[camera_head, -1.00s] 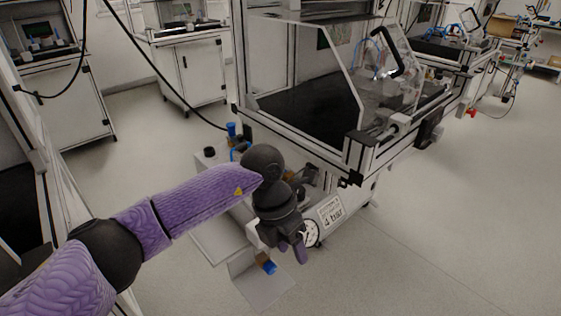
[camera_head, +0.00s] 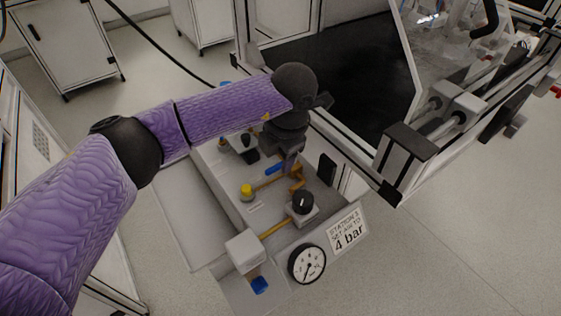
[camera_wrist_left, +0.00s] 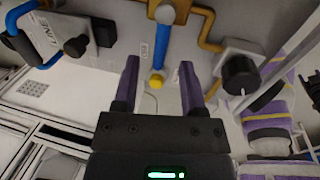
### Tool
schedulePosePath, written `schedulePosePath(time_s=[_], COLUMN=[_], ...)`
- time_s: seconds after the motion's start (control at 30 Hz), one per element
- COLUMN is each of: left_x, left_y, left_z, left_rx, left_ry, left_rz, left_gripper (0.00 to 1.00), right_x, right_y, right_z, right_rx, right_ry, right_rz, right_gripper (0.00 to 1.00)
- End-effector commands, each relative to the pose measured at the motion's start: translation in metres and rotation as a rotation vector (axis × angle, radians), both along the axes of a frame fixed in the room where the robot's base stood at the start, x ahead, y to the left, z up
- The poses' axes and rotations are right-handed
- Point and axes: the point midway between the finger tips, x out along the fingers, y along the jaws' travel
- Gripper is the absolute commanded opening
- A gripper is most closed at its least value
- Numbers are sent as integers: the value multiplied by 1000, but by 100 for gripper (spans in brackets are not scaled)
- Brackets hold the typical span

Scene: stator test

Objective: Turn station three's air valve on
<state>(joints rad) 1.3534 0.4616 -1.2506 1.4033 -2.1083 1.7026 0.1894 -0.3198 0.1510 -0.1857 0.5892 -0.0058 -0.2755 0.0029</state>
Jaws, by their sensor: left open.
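Station three's air panel (camera_head: 215,205) lies below my left arm, with a sign (camera_head: 347,236) reading station 3, set air to 4 bar. The valve's blue lever (camera_head: 275,168) sits by copper-coloured pipes; in the left wrist view the lever (camera_wrist_left: 162,42) runs from a metal pivot toward a yellow knob (camera_wrist_left: 156,82). My left gripper (camera_head: 291,163) is open above the panel and partly hides the valve. In the left wrist view its fingers (camera_wrist_left: 160,62) show on either side of the lever's lower end; contact cannot be told. My right gripper is out of view.
A black knob (camera_head: 302,201) and a round gauge (camera_head: 306,263) are near the panel's front. A framed bench (camera_head: 330,70) with a clear guard stands behind. Floor at the right is clear.

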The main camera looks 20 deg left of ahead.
Motion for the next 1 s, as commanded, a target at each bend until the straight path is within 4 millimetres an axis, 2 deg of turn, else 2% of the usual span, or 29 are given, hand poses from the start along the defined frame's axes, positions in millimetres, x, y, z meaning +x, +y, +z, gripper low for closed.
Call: schedulePosePath(time_s=[0.03, 0.1, 0.4, 0.43, 0.6, 0.67, 0.7, 1.0], left_x=[1, 2, 3, 3, 3, 3, 3, 3], left_y=[1, 3, 4, 4, 3, 3, 3, 4], left_z=[-13, -20, -22, -22, -22, -22, -22, -22], left_rx=[-1, -1, -1, -2, -2, -1, -1, -2], left_ry=[4, 4, -1, 0, 0, 0, 0, 0], left_rz=[1, 1, 1, 1, 1, 0, 0, -4], left_gripper=[54, 54, 54, 52, 16, 3, 0, 0], right_x=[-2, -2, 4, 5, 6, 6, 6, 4], right_y=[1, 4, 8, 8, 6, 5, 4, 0], right_z=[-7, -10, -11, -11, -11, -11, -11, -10], right_rx=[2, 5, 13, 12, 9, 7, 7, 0], right_ry=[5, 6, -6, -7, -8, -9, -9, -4], right_rz=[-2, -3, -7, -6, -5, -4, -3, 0], right_gripper=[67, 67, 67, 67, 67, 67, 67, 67])
